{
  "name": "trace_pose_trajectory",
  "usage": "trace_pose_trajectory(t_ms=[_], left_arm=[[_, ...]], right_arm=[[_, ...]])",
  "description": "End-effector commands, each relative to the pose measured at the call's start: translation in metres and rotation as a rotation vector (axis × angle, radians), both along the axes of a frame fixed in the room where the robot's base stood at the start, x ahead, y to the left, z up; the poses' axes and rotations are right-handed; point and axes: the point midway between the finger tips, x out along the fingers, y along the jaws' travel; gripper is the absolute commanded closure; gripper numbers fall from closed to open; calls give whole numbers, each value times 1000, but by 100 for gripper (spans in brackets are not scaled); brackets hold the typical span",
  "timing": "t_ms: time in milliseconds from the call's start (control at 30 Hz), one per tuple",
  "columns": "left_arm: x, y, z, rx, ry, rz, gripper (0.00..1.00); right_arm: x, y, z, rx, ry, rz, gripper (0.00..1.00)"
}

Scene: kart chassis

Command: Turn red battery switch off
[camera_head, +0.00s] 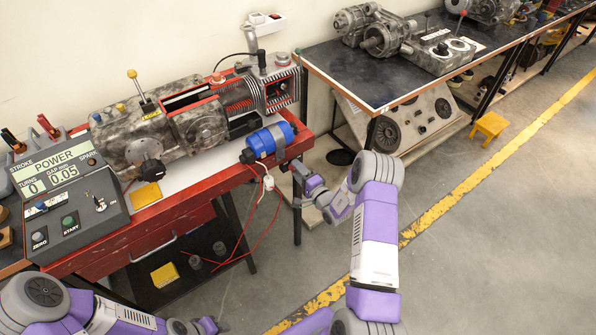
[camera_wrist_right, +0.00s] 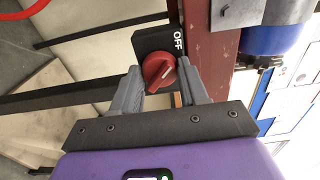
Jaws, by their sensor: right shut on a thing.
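The red battery switch (camera_wrist_right: 157,68) is a round red knob with a white pointer line, on a black plate (camera_wrist_right: 152,40) marked OFF. In the right wrist view the knob sits between the fingers of my right gripper (camera_wrist_right: 160,80), which is shut on it. The pointer line runs diagonally, towards the side with the OFF lettering. In the head view my right gripper (camera_head: 299,178) is at the right end of the red bench, and it hides most of the switch. Part of my left gripper (camera_head: 207,325) shows low at the bottom edge, its fingers unclear.
The red bench (camera_head: 165,235) carries a grey machine (camera_head: 150,130), a control box (camera_head: 75,210) with a POWER display and a blue cylinder (camera_head: 268,140) with loose wires near my right gripper. A dark bench (camera_head: 340,62) stands behind.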

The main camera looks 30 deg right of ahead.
Motion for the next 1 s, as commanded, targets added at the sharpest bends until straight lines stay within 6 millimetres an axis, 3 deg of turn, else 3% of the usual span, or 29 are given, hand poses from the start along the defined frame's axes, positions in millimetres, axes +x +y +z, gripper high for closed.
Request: trace_pose_trajectory(t_ms=[300,333,500,800,1000], left_arm=[[0,0,0,0,0,0,57],[0,0,0,0,0,0,57],[0,0,0,0,0,0,57],[0,0,1,0,0,0,57],[0,0,9,0,0,0,57]], right_arm=[[-1,-2,-1,-1,3,-3,87],[-1,-2,-1,-1,3,-4,53],[-1,-1,0,0,2,-2,31],[-3,-1,0,1,1,-1,31],[-31,-4,1,2,4,-4,31]])
